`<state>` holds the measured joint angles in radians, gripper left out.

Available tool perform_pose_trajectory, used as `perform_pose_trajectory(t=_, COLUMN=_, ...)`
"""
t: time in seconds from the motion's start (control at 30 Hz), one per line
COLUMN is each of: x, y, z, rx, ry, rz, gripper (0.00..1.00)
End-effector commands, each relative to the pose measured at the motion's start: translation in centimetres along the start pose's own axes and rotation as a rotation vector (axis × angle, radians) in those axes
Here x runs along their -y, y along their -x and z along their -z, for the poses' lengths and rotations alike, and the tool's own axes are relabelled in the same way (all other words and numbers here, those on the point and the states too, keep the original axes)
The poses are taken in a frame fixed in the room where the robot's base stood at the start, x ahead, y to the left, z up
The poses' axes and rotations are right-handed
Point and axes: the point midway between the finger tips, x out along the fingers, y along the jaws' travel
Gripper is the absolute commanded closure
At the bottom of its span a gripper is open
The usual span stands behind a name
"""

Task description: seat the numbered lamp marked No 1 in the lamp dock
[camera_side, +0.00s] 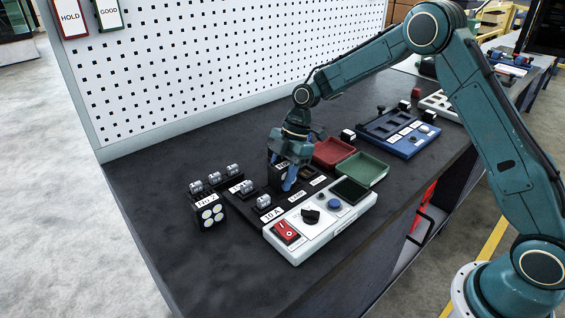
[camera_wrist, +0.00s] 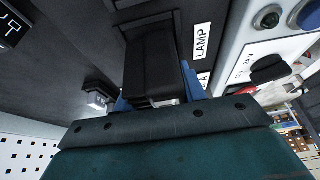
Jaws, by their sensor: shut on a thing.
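My gripper (camera_side: 291,178) is shut on a black box-shaped lamp, low over the black dock panel (camera_side: 232,203). In the wrist view the lamp (camera_wrist: 152,62) is between the blue fingertips of my gripper (camera_wrist: 160,98). The lamp's far end is at a raised black frame (camera_wrist: 148,21) beside a label reading LAMP (camera_wrist: 201,41). I cannot tell whether it is inside that frame or just above it, and I cannot read its number. A second lamp marked No 2 (camera_side: 208,214), with several round lights, stands at the left of the panel.
Several silver-and-black cylinders (camera_side: 214,178) stand left of my gripper. A white control box (camera_side: 322,228) with a red switch lies in front. A red tray (camera_side: 333,153) and a green tray (camera_side: 363,169) lie to the right. The front left of the bench is clear.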

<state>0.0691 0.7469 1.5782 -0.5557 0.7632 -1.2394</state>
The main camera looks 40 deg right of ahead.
Motion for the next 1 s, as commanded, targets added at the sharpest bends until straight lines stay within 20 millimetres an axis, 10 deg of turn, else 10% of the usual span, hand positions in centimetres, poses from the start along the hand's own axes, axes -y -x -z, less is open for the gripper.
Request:
perform_pose_trajectory(t=0.9, x=-0.04, y=-0.33, z=-0.13, rx=0.000, ry=0.001, rz=-0.001, gripper=0.92)
perform_pose_trajectory(t=0.93, x=-0.04, y=-0.33, z=-0.13, rx=0.000, ry=0.001, rz=-0.001, gripper=0.53)
perform_pose_trajectory(t=1.0, x=-0.03, y=-0.34, z=-0.13, rx=0.000, ry=0.001, rz=-0.001, gripper=0.40)
